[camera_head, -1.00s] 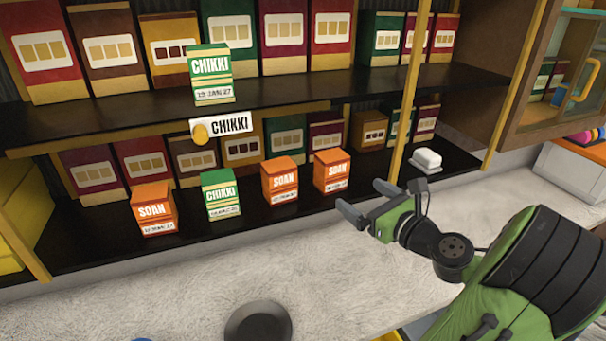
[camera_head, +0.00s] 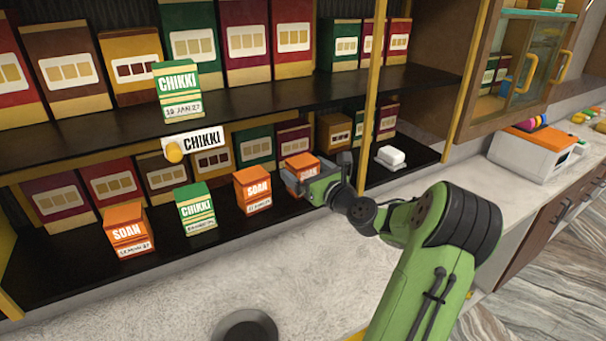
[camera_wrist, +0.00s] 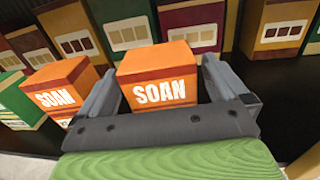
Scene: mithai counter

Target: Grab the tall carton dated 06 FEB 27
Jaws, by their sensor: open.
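The rightmost orange SOAN carton (camera_head: 299,163) stands on the lower shelf, partly covered by my gripper (camera_head: 310,174). In the wrist view this SOAN carton (camera_wrist: 158,78) shows between my two open fingers; its date label is hidden, and contact is unclear. Two more orange SOAN cartons stand to the left, one in the middle (camera_head: 252,187) and one at far left (camera_head: 127,231). A green CHIKKI carton (camera_head: 195,209) stands between them. Their dates are too small to read surely. Another green CHIKKI carton (camera_head: 177,88) on the upper shelf reads 19 JAN 27.
A CHIKKI sign (camera_head: 203,140) hangs on the upper shelf edge. A yellow post (camera_head: 371,110) and a white dish (camera_head: 390,157) are right of my gripper. Larger boxes line the shelf backs. The pale counter (camera_head: 220,285) in front is mostly clear; a dark round dish (camera_head: 245,328) sits there.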

